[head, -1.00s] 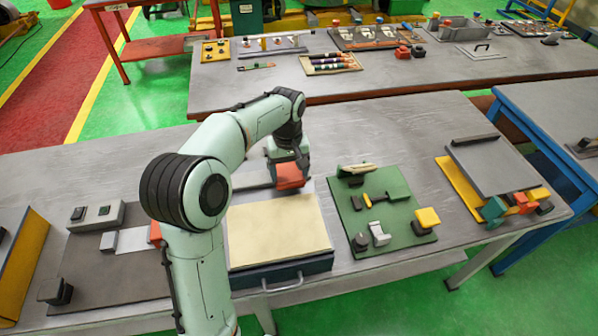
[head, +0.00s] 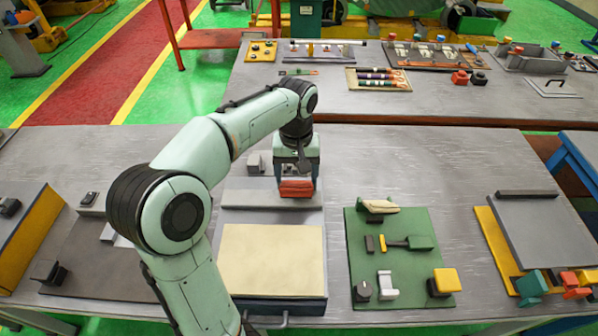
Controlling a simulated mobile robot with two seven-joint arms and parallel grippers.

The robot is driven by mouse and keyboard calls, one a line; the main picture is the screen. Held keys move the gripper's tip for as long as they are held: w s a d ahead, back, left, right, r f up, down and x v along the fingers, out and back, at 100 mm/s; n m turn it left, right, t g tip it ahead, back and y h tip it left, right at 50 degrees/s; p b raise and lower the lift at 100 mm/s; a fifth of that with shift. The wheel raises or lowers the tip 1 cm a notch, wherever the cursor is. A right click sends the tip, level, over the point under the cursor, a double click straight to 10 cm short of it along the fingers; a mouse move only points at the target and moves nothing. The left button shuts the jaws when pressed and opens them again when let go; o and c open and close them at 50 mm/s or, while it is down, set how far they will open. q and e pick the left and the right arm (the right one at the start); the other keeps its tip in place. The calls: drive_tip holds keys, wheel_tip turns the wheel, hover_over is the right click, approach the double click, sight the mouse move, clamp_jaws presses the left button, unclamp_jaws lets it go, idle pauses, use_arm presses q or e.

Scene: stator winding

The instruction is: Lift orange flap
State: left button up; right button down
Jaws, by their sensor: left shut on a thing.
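The orange flap (head: 296,188) is a small orange block-like piece at the back of the middle station, by the grey plate (head: 240,197) behind the cream pad. My left gripper (head: 297,180) reaches over from the left and points down. It is shut on the orange flap, with a finger on either side of it. I cannot tell whether the flap is clear of the plate. My right gripper is not in view.
The cream pad (head: 272,258) lies on a dark, handled base in front. A green board (head: 380,285) with small parts stands to the right. A grey panel on a yellow base (head: 500,255) is farther right. Bare tabletop (head: 420,165) lies behind them.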

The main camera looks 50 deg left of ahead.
use_arm(q)
drive_tip(key=shift+w+a, duration=0.1)
drive_tip(key=shift+a, duration=0.2)
drive_tip(key=o, duration=1.3)
drive_tip(key=shift+o, duration=0.9)
drive_tip(key=shift+w+a+f, duration=0.1)
drive_tip(key=shift+w, duration=0.05)
drive_tip(key=shift+r, duration=0.3)
wheel_tip(320, 180, up, 11)
drive_tip(key=p, duration=0.2)
drive_tip(key=shift+r, duration=0.2)
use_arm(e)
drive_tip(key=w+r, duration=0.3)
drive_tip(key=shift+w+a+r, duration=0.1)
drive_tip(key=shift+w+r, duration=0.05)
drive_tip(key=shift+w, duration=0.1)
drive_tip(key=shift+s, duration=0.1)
